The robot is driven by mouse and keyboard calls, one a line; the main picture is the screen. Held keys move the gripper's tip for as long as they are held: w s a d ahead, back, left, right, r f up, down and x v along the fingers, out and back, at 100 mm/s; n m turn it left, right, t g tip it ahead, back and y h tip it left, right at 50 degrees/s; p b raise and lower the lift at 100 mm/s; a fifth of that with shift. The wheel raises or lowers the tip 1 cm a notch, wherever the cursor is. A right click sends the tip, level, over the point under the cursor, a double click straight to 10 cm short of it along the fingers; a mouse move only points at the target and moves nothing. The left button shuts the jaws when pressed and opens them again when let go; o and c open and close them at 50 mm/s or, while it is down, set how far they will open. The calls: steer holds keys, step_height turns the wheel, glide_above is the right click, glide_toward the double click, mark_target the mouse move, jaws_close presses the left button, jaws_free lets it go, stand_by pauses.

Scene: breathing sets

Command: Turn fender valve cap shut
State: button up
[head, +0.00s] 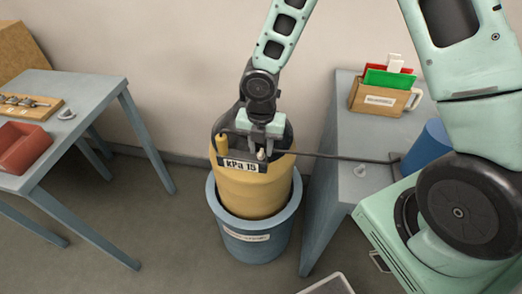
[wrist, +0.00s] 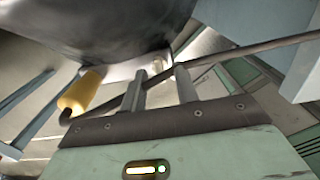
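The yellow fender (head: 252,190) stands upright in a blue tub (head: 256,245), its dark top partly hidden by my arm. A plate on it reads "kPa 15" (head: 241,165). A small pale valve cap (head: 262,154) shows at my fingertips near the top of the fender. In the wrist view a pale piece (wrist: 156,66), apparently the cap, lies between and just beyond the fingertips. My gripper (head: 260,142) points down at it. In the wrist view its two fingers (wrist: 160,80) are apart with a visible gap; contact with the cap is not clear.
A dark hose (head: 340,157) runs right from the fender to the right table and crosses behind my fingers in the wrist view. A yellow handle (head: 222,144) stands left of the plate. The right table bears a wooden box (head: 380,100) and a blue cylinder (head: 424,148). The left table holds a red tray (head: 20,148).

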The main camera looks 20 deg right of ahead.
steer(key=shift+f, duration=0.65)
jaws_close()
